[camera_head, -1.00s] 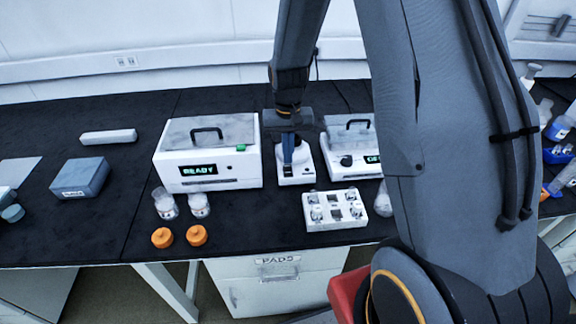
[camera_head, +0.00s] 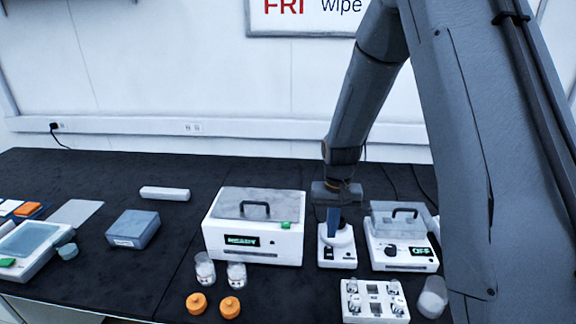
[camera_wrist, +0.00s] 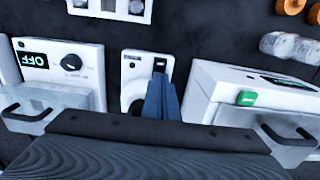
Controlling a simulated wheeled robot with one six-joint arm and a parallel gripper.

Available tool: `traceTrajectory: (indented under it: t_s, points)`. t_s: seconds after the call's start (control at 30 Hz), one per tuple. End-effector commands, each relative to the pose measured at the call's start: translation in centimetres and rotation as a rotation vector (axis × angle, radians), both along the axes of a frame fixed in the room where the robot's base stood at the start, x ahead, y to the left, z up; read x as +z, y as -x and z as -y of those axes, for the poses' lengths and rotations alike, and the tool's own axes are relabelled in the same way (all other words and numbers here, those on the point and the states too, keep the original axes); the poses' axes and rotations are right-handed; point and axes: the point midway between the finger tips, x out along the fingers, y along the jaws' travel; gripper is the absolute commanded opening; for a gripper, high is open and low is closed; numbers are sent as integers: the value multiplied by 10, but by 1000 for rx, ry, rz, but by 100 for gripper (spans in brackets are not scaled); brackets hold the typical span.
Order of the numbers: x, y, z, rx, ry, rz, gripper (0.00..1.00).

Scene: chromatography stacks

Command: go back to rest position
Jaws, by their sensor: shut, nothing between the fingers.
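My gripper (camera_head: 334,222) points down over the small white device (camera_head: 337,250) that stands between two white lidded boxes. Its blue fingers are together with nothing between them. In the wrist view the shut fingers (camera_wrist: 161,98) cover part of the same small device (camera_wrist: 133,90). Whether the fingertips touch the device or hover above it, I cannot tell.
The READY box (camera_head: 255,225) is left of my gripper, the OFF box (camera_head: 400,238) right. In front are a white rack (camera_head: 375,302), two glass jars (camera_head: 205,269) and orange caps (camera_head: 197,303). A grey-blue box (camera_head: 133,228) and white bar (camera_head: 165,193) lie left. Black bench behind is clear.

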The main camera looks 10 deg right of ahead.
Motion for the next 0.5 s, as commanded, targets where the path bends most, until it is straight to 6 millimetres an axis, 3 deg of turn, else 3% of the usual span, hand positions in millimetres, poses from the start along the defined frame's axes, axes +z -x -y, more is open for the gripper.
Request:
traceTrajectory:
  t_s: [0.17, 0.5]
  points:
    - [19, 20, 0, 25, 0, 19, 0]
    - [64, 102, -1, 116, 3, 78, 0]
